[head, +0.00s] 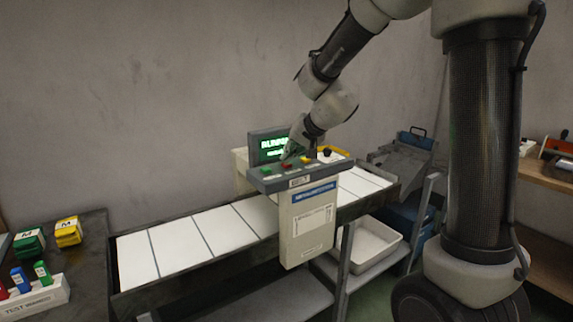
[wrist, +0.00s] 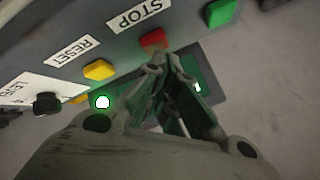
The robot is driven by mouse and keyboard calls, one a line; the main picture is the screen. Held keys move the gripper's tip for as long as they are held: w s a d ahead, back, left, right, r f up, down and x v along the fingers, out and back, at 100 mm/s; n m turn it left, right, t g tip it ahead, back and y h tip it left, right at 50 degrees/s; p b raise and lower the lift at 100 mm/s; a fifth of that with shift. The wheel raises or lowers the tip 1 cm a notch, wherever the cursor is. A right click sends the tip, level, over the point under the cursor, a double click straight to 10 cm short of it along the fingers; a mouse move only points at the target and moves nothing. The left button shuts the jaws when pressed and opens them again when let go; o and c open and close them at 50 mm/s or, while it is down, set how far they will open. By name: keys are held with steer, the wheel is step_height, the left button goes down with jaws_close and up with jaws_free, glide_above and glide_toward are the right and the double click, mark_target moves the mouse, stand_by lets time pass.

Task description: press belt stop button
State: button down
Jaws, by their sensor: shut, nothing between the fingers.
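The control box (head: 305,222) stands at the belt's front edge, with a row of buttons on its sloped top panel. The red button (wrist: 152,40) lies under a STOP label (wrist: 141,15) in the wrist view. It also shows in the head view (head: 286,165). My gripper (wrist: 160,62) is shut and empty, its fingertips right at the red button's near edge in the picture. I cannot tell whether they touch it. In the head view my gripper (head: 296,152) is over the panel, in front of the green-lettered display (head: 268,146).
A green button (wrist: 221,12) sits right of the red one in the wrist view, and a yellow button (wrist: 99,70) under RESET sits left. A black knob (wrist: 46,103) is farther left. The belt (head: 180,245) with white panels runs behind the box. A white bin (head: 368,243) is below.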

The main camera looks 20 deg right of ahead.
steer(key=shift+f, duration=0.45)
stand_by(0.3)
steer(key=shift+r, duration=0.95)
steer(key=shift+r, duration=2.5)
